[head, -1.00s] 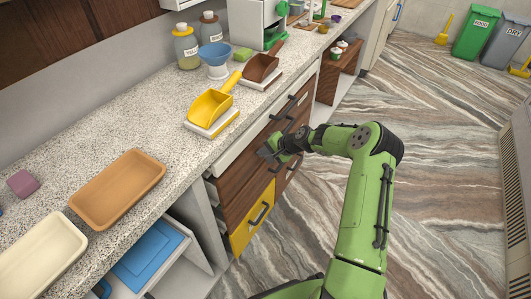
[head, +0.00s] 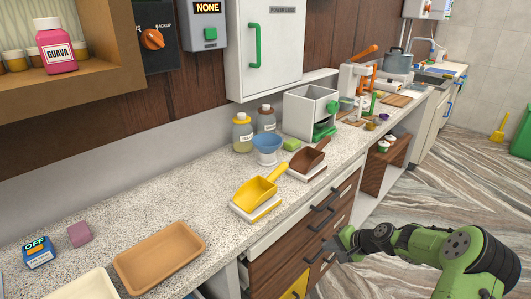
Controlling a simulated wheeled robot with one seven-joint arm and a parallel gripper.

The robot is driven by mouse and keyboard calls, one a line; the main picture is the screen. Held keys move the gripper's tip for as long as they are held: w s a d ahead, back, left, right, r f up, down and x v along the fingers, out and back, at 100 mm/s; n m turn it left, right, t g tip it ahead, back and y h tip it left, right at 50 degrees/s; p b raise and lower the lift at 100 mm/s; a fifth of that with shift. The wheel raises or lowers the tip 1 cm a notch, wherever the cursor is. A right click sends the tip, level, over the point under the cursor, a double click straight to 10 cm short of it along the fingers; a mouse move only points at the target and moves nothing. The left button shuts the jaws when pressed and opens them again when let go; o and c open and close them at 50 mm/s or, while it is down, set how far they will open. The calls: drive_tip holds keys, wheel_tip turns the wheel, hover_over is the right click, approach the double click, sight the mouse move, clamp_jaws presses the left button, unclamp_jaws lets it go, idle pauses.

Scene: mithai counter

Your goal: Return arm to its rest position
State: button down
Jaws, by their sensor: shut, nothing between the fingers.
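My green arm (head: 425,240) enters the head view from the lower right, bent at the elbow and reaching left.
The speckled counter (head: 215,205) holds a yellow scoop (head: 259,191), a brown scoop (head: 309,157), a tan tray (head: 160,258) and a blue bowl (head: 267,143). Drawers with dark handles (head: 322,218) are beside my gripper.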

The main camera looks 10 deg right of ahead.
drive_tip(key=s+a+r+n+g+h+p, duration=0.25)
drive_tip(key=s+a+r, duration=0.3)
drive_tip(key=r, duration=0.55)
drive_tip(key=s+a+r+n+g+h+p, duration=0.15)
drive_tip(key=s+a+r+n+p, duration=0.3)
drive_tip(key=r, duration=0.55)
drive_tip(key=s+a+r+n+t+h+p, duration=0.1)
drive_tip(key=s+r, duration=0.5)
drive_tip(key=s, duration=0.5)
drive_tip(key=s+a+r+n+t+p, duration=0.1)
drive_tip(key=s+r, duration=0.5)
drive_tip(key=s, duration=0.6)
drive_tip(key=shift+a+r+n+h+p, duration=0.2)
drive_tip(key=shift+a+n+h+p, duration=0.25)
drive_tip(key=shift+a+p, duration=0.3)
drive_tip(key=shift+s, duration=0.1)
